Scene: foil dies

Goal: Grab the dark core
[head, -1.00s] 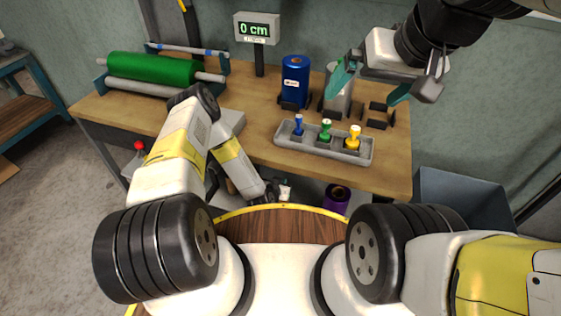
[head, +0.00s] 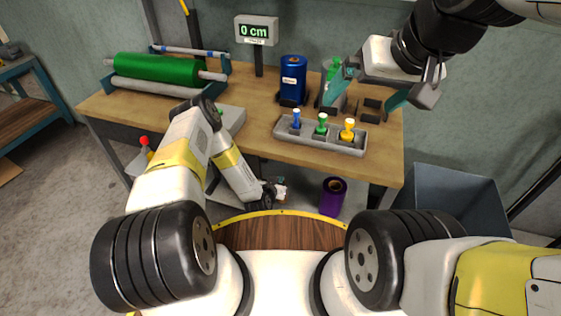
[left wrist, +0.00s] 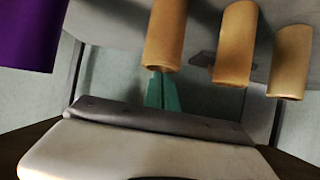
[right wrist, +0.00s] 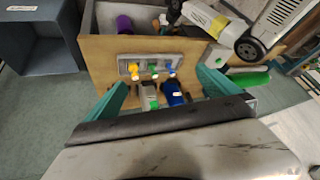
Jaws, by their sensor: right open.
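I cannot make out a dark core for certain in any view. Three tan tubes show in the left wrist view, a left one (left wrist: 165,35), a middle one (left wrist: 235,45) and a right one (left wrist: 290,62). My left gripper (left wrist: 161,92) has its teal fingers close together, with nothing seen between them; in the head view my own arm hides it below the table. My right gripper (right wrist: 162,88) is open and empty above the bench; in the head view (head: 368,88) its fingers are wide apart.
The wooden bench (head: 260,150) carries a green roll (head: 155,67), a blue spool (head: 293,78) and a grey tray (head: 345,144) with blue, green and yellow handles. A purple roll (head: 332,198) stands below the bench. A grey bin (head: 455,200) stands right.

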